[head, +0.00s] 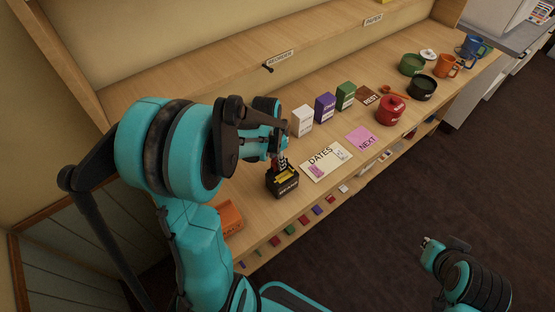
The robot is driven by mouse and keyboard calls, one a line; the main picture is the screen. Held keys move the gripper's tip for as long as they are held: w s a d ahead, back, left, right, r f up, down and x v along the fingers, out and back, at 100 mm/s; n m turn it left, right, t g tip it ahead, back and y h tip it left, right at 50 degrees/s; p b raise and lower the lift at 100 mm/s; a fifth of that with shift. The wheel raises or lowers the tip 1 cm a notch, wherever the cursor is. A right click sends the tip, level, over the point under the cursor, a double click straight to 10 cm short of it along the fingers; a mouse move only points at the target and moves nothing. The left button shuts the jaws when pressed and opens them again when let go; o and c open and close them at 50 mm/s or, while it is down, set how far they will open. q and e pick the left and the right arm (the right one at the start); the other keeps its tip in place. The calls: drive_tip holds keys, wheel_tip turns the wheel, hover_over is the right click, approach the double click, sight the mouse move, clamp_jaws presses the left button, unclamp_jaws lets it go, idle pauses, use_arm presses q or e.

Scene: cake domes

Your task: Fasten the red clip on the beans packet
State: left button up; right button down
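My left gripper (279,161) is over a small dark box (283,189) with yellow pieces in it. Its fingertips are at or just above the box's opening. Dark and reddish bits show there, too small to tell whether the fingers are shut on anything. An orange packet (230,216) lies on the counter to the left, partly behind my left arm; its label is unreadable, so I cannot tell if it is the beans packet. I cannot pick out the red clip for certain. My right gripper (428,242) is far from the counter, over the dark floor at lower right.
A "DATES" card (325,161) and pink "NEXT" card (361,139) lie right of the box. White (302,121), purple (325,107) and green (346,95) boxes stand behind. A red pot (390,111) is farther right. Small coloured pieces line a lower ledge.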

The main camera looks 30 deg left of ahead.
sight(274, 163)
use_arm(q)
drive_tip(key=shift+o, duration=0.7)
wheel_tip(274, 163, up, 12)
drive_tip(key=s, duration=0.1)
drive_tip(key=shift+s+a, duration=0.3)
drive_tip(key=shift+a, duration=0.05)
drive_tip(key=s+d+f+n+t+b, duration=0.4)
drive_tip(key=s+d+f+t+b, duration=0.1)
drive_tip(key=s+d+f+b, duration=0.4)
drive_tip(key=shift+s+d+f+n+t+y+b, duration=0.2)
drive_tip(key=shift+d+f+n+t+y+b, duration=0.1)
drive_tip(key=shift+d+f+b, duration=0.75)
drive_tip(key=shift+d+r, duration=0.1)
idle(2.5)
